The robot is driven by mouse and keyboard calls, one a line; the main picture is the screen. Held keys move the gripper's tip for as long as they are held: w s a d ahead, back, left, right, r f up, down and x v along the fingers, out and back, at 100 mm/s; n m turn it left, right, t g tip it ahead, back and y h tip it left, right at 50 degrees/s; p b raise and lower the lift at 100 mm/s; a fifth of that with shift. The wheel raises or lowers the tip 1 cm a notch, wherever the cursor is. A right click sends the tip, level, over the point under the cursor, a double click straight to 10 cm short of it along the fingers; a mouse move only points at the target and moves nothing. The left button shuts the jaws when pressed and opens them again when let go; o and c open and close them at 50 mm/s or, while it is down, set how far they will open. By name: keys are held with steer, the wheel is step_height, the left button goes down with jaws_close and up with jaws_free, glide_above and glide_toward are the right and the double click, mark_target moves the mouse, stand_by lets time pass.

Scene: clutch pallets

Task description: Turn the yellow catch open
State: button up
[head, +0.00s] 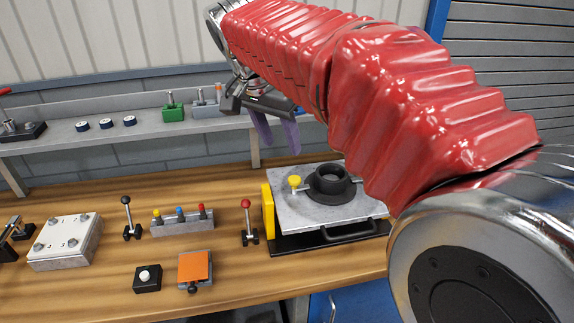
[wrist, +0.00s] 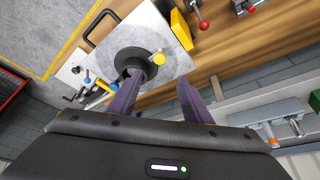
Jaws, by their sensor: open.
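The yellow catch (head: 294,181) is a round yellow knob beside a black round hub (head: 331,192). Both are on a light grey plate (head: 290,212) at the right of the bench. In the wrist view the yellow catch (wrist: 158,58) lies just beyond the fingertips, between their lines, next to the black hub (wrist: 128,58). My gripper (head: 276,138) has purple fingers, spread apart and empty. It hangs above the bench, up and left of the catch in the head view. In the wrist view my gripper (wrist: 158,88) has its left finger overlapping the hub's edge.
A yellow block (head: 267,212) stands at the plate's left edge, with a red-knobbed lever (head: 247,222) beside it. A black handle (head: 345,233) is on the plate's front. A shelf (head: 60,144) runs behind. An orange pad (head: 195,266) lies front left.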

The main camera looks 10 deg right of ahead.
mark_target(294, 179)
stand_by(0.3)
steer(key=x, duration=1.4)
steer(key=shift+c, duration=0.6)
